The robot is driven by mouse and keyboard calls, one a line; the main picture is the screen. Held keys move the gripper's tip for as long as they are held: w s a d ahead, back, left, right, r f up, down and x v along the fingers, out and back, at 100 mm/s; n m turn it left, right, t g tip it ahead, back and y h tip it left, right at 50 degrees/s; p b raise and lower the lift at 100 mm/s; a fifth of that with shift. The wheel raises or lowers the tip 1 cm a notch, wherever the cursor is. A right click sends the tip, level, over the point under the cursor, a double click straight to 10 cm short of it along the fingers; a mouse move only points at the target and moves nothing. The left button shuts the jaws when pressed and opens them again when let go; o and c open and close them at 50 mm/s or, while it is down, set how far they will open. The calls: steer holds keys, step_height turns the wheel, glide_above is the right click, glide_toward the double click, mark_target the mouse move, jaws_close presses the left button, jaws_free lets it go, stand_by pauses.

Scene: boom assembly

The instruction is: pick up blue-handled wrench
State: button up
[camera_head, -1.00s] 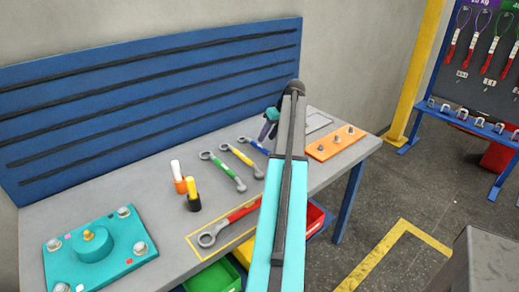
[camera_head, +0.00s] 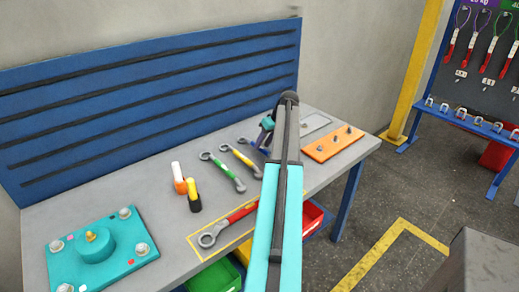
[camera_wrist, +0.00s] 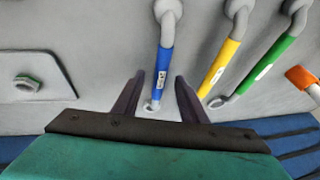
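The blue-handled wrench (camera_wrist: 165,65) lies on the grey workbench in the wrist view. Its handle end reaches down between the two dark fingers of my gripper (camera_wrist: 158,88), with a gap on each side. The fingers are open. Whether they are level with the handle or above it, I cannot tell. In the head view my gripper (camera_head: 264,135) is over the back of the bench, and its fingers and my arm hide most of the blue wrench.
A yellow wrench (camera_head: 242,157) and a green wrench (camera_head: 226,172) lie close beside the blue one. A red wrench (camera_head: 232,222) lies in a yellow outline at the front. An orange plate (camera_head: 333,144) with bolts is to the right. The blue slatted back panel (camera_head: 150,100) stands behind.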

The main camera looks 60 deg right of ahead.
steer(key=shift+x, duration=1.05)
jaws_close()
